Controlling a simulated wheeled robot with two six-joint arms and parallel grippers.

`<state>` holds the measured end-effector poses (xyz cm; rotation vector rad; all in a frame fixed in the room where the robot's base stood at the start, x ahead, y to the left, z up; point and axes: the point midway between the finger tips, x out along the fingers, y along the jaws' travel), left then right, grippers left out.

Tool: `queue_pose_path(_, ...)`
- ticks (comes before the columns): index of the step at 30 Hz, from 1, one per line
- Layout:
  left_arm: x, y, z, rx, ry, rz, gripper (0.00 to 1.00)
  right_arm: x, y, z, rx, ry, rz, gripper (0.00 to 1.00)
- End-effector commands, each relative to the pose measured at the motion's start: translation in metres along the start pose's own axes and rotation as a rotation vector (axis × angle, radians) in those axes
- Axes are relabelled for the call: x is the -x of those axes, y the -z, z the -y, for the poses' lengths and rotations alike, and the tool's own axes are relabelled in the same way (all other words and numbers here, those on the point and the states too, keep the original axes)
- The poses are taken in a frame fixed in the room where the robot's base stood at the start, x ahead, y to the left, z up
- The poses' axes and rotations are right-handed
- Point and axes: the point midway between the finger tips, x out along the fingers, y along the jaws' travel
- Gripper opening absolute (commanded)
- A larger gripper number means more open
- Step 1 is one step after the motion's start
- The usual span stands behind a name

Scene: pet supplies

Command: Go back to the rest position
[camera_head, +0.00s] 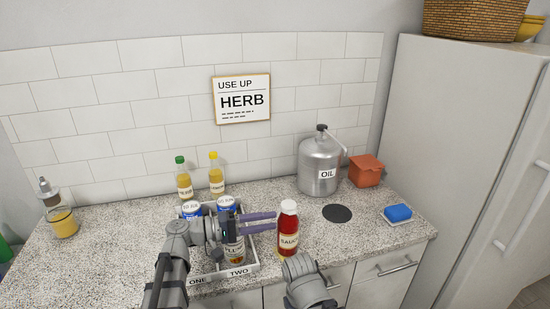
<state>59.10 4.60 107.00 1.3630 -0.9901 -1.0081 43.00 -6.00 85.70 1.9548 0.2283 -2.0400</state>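My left gripper (275,220) reaches in from the left and points right over the tray. Its two purple-grey fingers are apart with nothing visible between them, and their tips are close to the red sauce bottle (289,239). That bottle has a white cap and stands upright on the counter, right of the tray. My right arm's grey wrist shows at the bottom, just in front of the red bottle. Its fingers cannot be made out.
A divided tray (248,268) marked ONE and TWO holds blue-and-white cans (191,210) and a dark bottle (235,252), partly hidden by my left arm. Two oil-coloured bottles (216,176) stand behind. An OIL jug (319,162), orange container (366,171), dark disc (337,213) and blue sponge (398,213) are right.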

Motion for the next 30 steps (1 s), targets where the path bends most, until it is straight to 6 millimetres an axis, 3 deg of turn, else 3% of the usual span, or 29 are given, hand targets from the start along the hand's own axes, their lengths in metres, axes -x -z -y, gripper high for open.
queue_pose_path(4,-0.025,-0.035,0.035,-0.025,0.185,0.088,0.36,0.004,0.000,-0.001,0.000,0.000,0.000,0.50)
queue_pose_path(8,-0.040,-0.080,0.088,-0.077,0.467,0.209,0.36,0.009,-0.001,-0.001,0.000,0.000,0.000,0.50)
queue_pose_path(11,-0.037,-0.110,0.126,-0.132,0.692,0.297,0.36,0.013,-0.001,-0.001,0.000,0.000,0.000,0.50)
queue_pose_path(15,-0.016,-0.141,0.165,-0.226,1.002,0.403,0.36,0.017,-0.001,-0.002,0.000,0.000,0.000,0.50)
queue_pose_path(22,0.031,-0.157,0.188,-0.380,1.406,0.499,0.36,0.023,-0.001,-0.002,0.000,0.000,0.000,0.50)
queue_pose_path(30,0.054,-0.154,0.187,-0.460,1.590,0.520,0.36,0.024,-0.001,-0.002,0.000,0.000,0.000,0.50)
